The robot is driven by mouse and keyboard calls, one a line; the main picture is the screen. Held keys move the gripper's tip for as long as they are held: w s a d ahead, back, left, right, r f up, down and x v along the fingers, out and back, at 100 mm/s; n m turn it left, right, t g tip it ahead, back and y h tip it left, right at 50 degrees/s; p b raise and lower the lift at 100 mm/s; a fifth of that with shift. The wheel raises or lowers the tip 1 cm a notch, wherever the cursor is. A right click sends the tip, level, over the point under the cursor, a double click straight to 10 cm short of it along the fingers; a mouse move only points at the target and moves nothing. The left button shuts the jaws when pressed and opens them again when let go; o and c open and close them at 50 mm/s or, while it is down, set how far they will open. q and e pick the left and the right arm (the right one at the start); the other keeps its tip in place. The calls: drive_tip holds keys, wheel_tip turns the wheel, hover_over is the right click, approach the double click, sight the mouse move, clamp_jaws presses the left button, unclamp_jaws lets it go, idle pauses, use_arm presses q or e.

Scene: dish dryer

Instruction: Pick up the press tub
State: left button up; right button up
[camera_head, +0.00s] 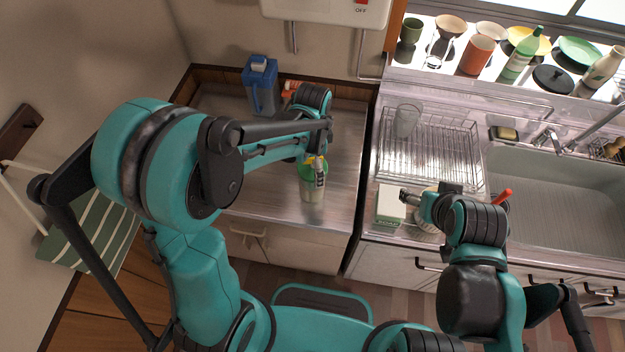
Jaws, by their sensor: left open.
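The press tub (312,190) looks like a small container with a green upper part, a pale lower part and a yellow piece at its top. It stands upright near the front of the left steel counter. My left gripper (317,160) is open and hangs right at the tub's top, partly covering it. I cannot tell whether its fingers touch the tub. My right gripper (412,197) is over the front edge of the right counter, beside a white-and-green box (389,206). Its fingers are too small and covered to read.
A blue jug (261,88) stands at the back of the left counter (345,150). A wire dish rack (455,145) with a clear glass (406,120) stands left of the sink (560,200). Dishes and bottles line the window shelf. The left counter is clear around the tub.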

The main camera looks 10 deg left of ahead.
use_arm(q)
drive_tip(key=f, duration=0.2)
drive_tip(key=f+b, duration=0.1)
drive_tip(key=f, duration=0.1)
drive_tip(key=shift+w, duration=0.2)
drive_tip(key=shift+r, duration=0.15)
drive_tip(key=c, duration=2)
drive_tip(key=shift+r, duration=0.1)
